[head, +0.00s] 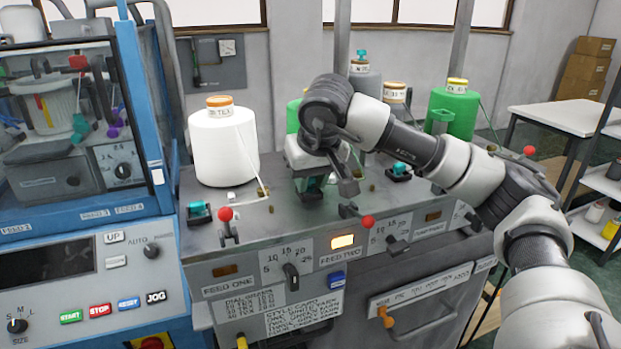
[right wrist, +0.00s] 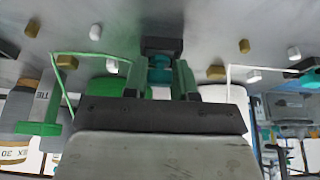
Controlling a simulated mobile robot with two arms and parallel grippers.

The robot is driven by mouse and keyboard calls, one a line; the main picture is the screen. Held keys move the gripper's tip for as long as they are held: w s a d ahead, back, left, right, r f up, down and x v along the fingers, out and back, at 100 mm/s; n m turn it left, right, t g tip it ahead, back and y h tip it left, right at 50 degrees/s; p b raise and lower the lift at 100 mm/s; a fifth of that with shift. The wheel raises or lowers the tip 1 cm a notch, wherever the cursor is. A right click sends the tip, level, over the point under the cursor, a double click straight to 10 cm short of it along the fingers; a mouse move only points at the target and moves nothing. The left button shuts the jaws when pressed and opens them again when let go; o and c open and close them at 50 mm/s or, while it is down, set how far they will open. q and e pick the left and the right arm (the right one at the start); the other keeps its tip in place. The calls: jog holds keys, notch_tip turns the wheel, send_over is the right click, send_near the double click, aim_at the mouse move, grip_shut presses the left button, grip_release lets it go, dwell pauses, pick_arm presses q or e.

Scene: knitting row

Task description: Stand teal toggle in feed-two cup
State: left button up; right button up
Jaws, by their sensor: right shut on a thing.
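My right gripper (head: 312,184) is over the middle of the grey feed panel, behind the FEED TWO label (head: 341,256). It points down and is shut on the teal toggle, which shows between the fingers in the right wrist view (right wrist: 161,72). A dark square block, seemingly the feed-two cup (right wrist: 161,45), lies just beyond the toggle's far end. The toggle's end meets or overlaps the cup in that view; I cannot tell how far it is seated. In the head view the gripper hides most of both. My left gripper is not in view.
Similar teal toggles stand in dark cups at feed one (head: 199,212) and at the right (head: 399,171). A white yarn cone (head: 222,145) and a green cone (head: 453,112) stand behind. Red-balled levers (head: 226,215) rise near the panel's front edge. Yarn strands run close by the gripper.

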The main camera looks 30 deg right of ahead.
jog(key=shift+f, duration=0.65)
jog(key=shift+f+b, duration=0.1)
jog(key=shift+b, duration=0.2)
jog(key=shift+s+f, duration=0.1)
jog(key=shift+s+a+f, duration=0.1)
jog(key=shift+f, duration=0.2)
jog(key=o, duration=0.6)
jog(key=shift+o, duration=1)
jog(key=shift+a+r+b, duration=0.1)
jog(key=shift+r+b, duration=0.25)
jog(key=shift+r, duration=0.05)
jog(key=v, duration=1)
jog(key=shift+r+b, duration=0.4)
jog(key=shift+s+d+r, duration=0.15)
jog(key=shift+d+r, duration=0.05)
